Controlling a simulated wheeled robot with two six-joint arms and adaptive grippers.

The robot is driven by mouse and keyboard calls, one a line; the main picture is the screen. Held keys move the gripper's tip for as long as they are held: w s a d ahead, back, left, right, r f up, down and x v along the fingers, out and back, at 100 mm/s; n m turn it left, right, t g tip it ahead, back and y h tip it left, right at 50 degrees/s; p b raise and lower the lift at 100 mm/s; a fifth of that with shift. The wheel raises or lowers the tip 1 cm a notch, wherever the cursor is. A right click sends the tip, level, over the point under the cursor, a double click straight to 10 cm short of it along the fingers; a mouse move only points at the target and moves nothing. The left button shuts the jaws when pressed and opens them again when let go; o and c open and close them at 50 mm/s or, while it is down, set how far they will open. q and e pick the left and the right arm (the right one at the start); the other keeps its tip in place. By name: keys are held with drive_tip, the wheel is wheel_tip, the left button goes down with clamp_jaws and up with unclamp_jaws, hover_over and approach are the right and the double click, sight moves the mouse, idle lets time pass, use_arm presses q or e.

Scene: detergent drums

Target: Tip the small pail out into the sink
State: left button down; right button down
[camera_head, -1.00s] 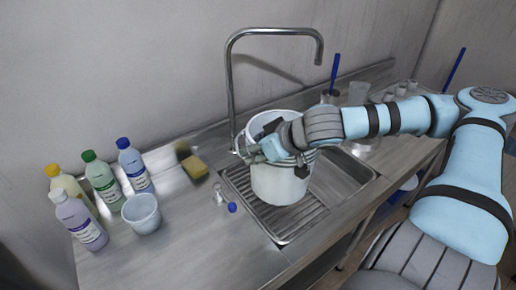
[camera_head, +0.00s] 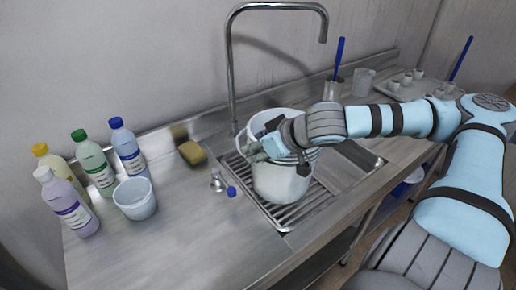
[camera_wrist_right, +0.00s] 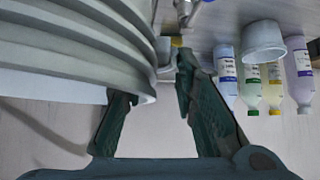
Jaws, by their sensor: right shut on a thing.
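A white ribbed pail (camera_head: 280,182) hangs over the ridged drainer of the steel sink (camera_head: 358,153), looking close to upright. My right gripper (camera_head: 268,143) is shut on its upper left side; the exact grip point is partly hidden. In the right wrist view the pail's ribbed wall (camera_wrist_right: 70,60) fills the upper left, beside the fingers of my right gripper (camera_wrist_right: 155,82). What is inside the pail cannot be seen. A smaller, pale grey pail (camera_head: 135,200) stands upright on the counter at the left. My left gripper is not in view.
Several bottles (camera_head: 93,165) stand by the small grey pail. A yellow sponge (camera_head: 192,153) and a blue-capped item (camera_head: 231,191) lie left of the sink. The tall faucet (camera_head: 230,75) arches behind the held pail. A tray of cups (camera_head: 410,85) sits at the far right.

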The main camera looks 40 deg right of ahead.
drive_tip(key=c, duration=1.6)
unclamp_jaws()
drive_tip(key=o, duration=0.4)
drive_tip(key=shift+c, duration=0.2)
drive_tip(key=shift+a, duration=0.1)
